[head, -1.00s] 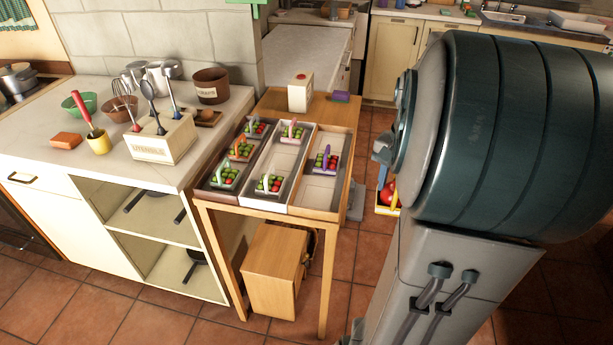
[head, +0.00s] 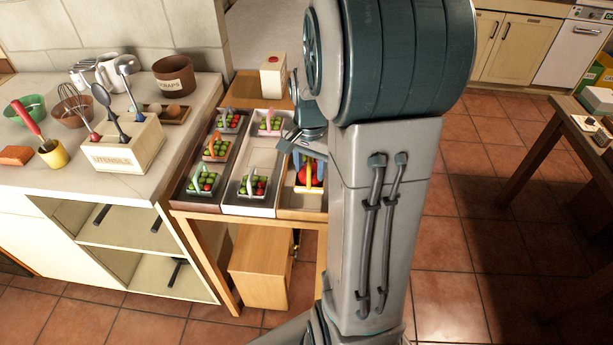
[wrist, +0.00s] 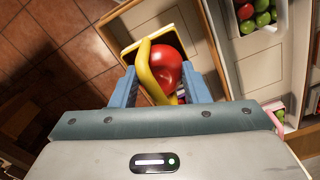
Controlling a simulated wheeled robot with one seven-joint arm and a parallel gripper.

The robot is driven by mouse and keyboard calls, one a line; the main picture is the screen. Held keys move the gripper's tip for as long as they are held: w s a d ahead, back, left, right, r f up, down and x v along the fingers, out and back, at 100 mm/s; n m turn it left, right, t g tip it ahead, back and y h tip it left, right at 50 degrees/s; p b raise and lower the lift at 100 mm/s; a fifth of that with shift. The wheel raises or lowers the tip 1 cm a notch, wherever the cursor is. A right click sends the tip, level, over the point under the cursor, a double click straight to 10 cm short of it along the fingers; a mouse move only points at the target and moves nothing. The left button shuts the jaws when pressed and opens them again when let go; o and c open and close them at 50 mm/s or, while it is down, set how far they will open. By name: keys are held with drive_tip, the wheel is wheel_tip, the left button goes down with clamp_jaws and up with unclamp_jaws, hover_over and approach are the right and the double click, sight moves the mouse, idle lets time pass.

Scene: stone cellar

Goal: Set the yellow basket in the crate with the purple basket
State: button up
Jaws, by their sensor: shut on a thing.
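My gripper (wrist: 160,85) is shut on the yellow handle of the yellow basket (wrist: 126,52), which holds red round fruit. In the head view the yellow basket (head: 297,189) shows at the front part of the right-hand wooden crate (head: 290,204). I cannot tell whether it touches the crate floor. A trace of purple (wrist: 182,95) shows beneath the basket in the wrist view. The purple basket is otherwise hidden by my arm, gripper and the yellow basket.
The middle crate (head: 262,160) and the dark left crate (head: 180,197) hold several baskets of green and red fruit. A white box (head: 273,78) stands behind the crates. A counter with utensils (head: 120,150) is at left. Open tiled floor lies right.

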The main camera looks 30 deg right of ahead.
sight(307, 180)
drive_tip(key=shift+w+a+f, duration=0.2)
drive_tip(key=shift+a, duration=0.05)
drive_tip(key=shift+f, duration=2)
drive_tip(key=shift+f, duration=0.15)
drive_tip(key=o, duration=1.1)
drive_tip(key=shift+c, duration=0.2)
